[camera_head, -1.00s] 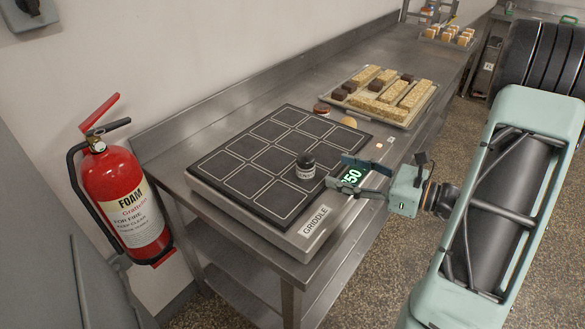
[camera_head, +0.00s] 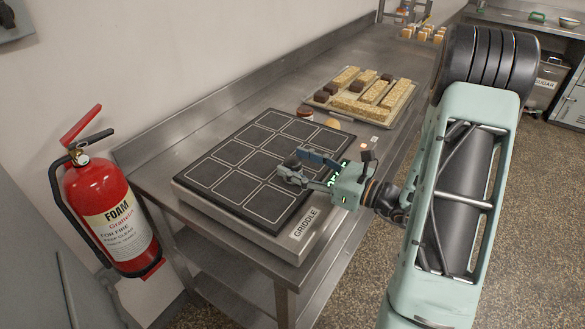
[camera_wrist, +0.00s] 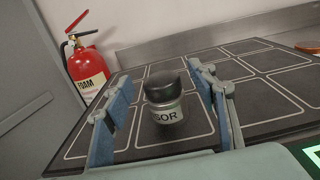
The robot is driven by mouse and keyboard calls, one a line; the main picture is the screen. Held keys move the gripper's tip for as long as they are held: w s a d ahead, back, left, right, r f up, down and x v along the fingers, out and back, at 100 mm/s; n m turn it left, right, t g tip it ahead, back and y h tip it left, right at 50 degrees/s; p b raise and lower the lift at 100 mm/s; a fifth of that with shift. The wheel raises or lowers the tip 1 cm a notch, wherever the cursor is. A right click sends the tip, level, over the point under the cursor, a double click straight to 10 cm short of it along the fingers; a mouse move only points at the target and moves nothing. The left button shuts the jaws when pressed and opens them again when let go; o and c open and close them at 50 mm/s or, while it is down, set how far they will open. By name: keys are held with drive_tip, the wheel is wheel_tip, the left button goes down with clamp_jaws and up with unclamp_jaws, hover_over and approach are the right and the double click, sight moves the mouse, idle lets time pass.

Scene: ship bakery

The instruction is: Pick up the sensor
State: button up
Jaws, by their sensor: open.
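The sensor (camera_wrist: 165,98) is a small cylinder with a dark domed top and a pale band with dark lettering, of which "SOR" shows in the wrist view. It stands upright on the dark griddle top (camera_head: 240,189). My gripper (camera_wrist: 160,105) is open, with one blue-padded finger on each side of the sensor. A gap shows between the sensor and the fingers. In the head view my gripper (camera_head: 298,167) is low over the griddle's front right part, and the sensor is mostly hidden by the fingers.
A tray (camera_head: 398,112) of pale bars and dark cakes lies behind the griddle on the steel counter (camera_head: 190,118). A small jar (camera_head: 305,112) and a round tan item (camera_head: 333,124) lie near the griddle's far edge. A red fire extinguisher (camera_head: 100,195) hangs at left.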

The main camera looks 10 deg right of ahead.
drive_tip(key=shift+x, duration=0.8)
drive_tip(key=shift+c, duration=0.7)
drive_tip(key=c, duration=1.3)
clamp_jaws()
drive_tip(key=shift+r, duration=0.15)
